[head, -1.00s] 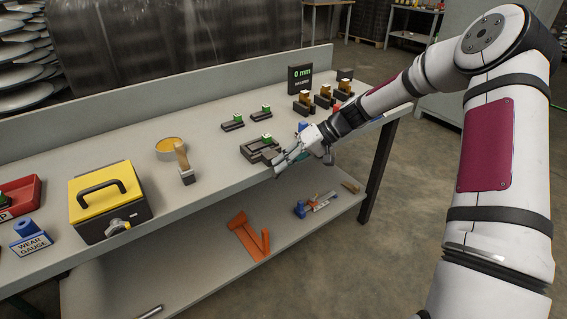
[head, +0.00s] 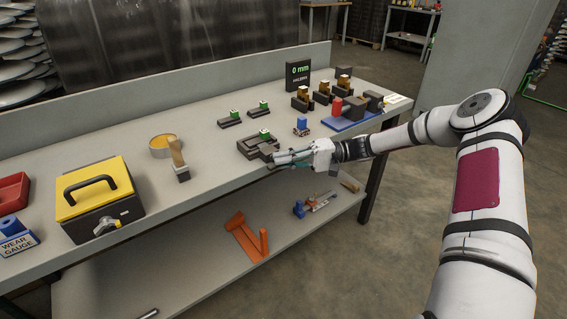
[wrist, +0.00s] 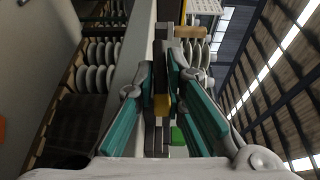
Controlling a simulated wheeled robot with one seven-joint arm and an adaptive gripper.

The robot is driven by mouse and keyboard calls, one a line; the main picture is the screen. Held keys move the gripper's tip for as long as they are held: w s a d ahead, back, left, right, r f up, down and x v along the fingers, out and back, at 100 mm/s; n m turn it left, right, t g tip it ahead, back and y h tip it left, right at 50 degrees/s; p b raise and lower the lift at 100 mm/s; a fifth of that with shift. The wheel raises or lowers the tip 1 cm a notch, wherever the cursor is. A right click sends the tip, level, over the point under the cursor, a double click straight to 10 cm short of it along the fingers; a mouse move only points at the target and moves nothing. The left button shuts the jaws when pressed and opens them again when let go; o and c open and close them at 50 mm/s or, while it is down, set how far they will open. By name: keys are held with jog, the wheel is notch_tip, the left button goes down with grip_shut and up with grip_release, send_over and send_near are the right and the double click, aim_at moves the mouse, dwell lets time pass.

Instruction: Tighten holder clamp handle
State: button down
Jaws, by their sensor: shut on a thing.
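The holder (head: 250,151) is a dark block near the front edge of the bench with a green-topped piece (head: 265,134) in it. My gripper (head: 277,158) reaches in from the right, low at the holder's front right side. In the wrist view its teal-padded fingers (wrist: 174,100) close around a narrow part with a yellow section (wrist: 162,104), which appears to be the clamp handle. The handle itself is hidden by the fingers in the head view. A green piece (wrist: 178,137) shows just beside the fingers in the wrist view.
A small blue-topped piece (head: 302,124) and a blue base (head: 345,124) with red and dark blocks stand behind my gripper. A display (head: 298,75) reads 0 mm.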

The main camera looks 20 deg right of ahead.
dwell(0.3)
jog(key=shift+f, duration=0.1)
jog(key=c, duration=1.7)
grip_release()
jog(key=d, duration=0.8)
jog(key=s+d, duration=0.1)
jog(key=d, duration=0.3)
jog(key=shift+a, duration=0.1)
